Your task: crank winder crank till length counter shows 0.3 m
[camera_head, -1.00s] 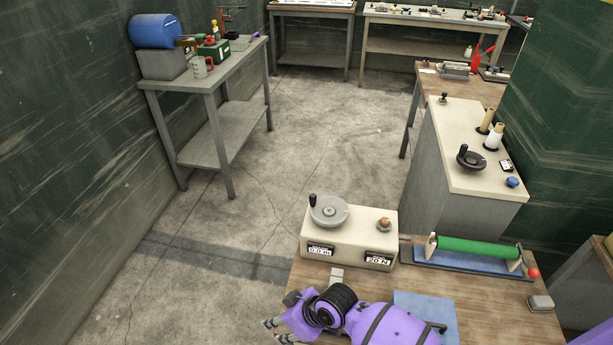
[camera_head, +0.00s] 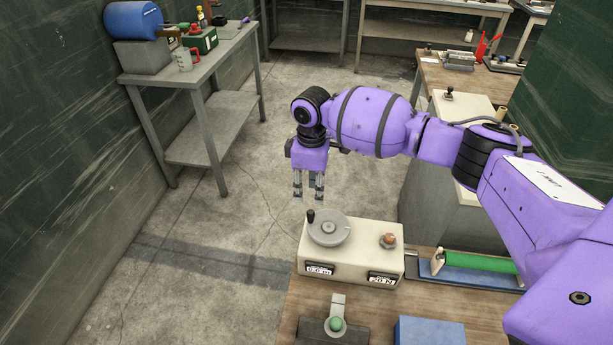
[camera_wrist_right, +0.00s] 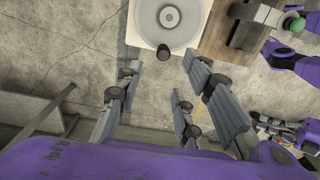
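The winder is a cream box (camera_head: 345,268) with a grey crank disc (camera_head: 329,228) and an upright black crank handle (camera_head: 311,215) at the disc's left edge. Its length counter (camera_head: 319,270) appears to read 0.0 m. My right gripper (camera_head: 308,197) is open and empty, fingers down, just behind and above the handle, apart from it. In the right wrist view the handle (camera_wrist_right: 163,52) and disc (camera_wrist_right: 170,17) lie at the top, beyond the spread fingers (camera_wrist_right: 162,75).
A second display (camera_head: 383,280) reads 20 N, below a brownish knob (camera_head: 388,240). A green-knobbed bracket (camera_head: 336,324) and blue block (camera_head: 430,331) are in front on the wooden bench. A green roller (camera_head: 478,263) lies to the right. Floor left of the bench is clear.

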